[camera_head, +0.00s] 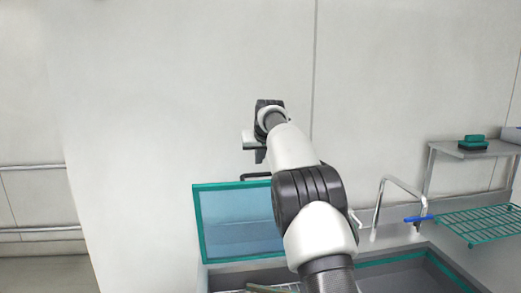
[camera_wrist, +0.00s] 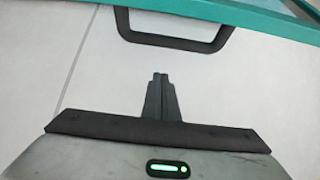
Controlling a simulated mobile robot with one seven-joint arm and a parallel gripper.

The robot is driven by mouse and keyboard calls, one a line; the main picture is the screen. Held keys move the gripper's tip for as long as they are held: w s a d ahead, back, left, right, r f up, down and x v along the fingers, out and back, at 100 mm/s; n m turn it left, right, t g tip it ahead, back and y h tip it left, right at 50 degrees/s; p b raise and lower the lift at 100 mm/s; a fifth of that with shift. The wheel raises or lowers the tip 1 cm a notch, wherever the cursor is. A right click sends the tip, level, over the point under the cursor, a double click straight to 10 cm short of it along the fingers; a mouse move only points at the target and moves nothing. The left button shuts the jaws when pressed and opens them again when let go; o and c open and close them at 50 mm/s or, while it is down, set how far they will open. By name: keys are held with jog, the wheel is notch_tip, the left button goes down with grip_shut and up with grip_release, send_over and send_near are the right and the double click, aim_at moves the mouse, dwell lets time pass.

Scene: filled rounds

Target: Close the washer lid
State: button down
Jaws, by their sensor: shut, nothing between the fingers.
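The washer lid (camera_head: 222,222) is a see-through blue panel in a teal frame, standing raised in the head view. Its black handle (camera_head: 256,176) sticks up from the top edge, partly hidden by my arm. In the wrist view the lid's teal edge (camera_wrist: 230,12) crosses the top and the dark handle (camera_wrist: 172,43) hangs from it. My gripper (camera_wrist: 159,76) is shut and empty, its fingertips apart from the handle in the picture. In the head view my gripper (camera_head: 260,155) is just above the handle; its fingertips are hard to make out.
A sink basin (camera_head: 400,275) with a teal rim lies at the lower right. A tap (camera_head: 385,205) with a blue lever stands behind it. A green wire rack (camera_head: 482,223) and a shelf (camera_head: 470,150) with a green brush-like item (camera_head: 473,142) are farther right. A plain wall is behind.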

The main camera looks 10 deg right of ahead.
jog(key=shift+s+f+b, duration=0.45)
jog(key=shift+s+b, duration=0.2)
jog(key=shift+s, duration=0.25)
jog(key=shift+s+f+b, duration=0.4)
jog(key=shift+s+b, duration=0.2)
jog(key=shift+s, duration=0.25)
jog(key=shift+f, duration=0.15)
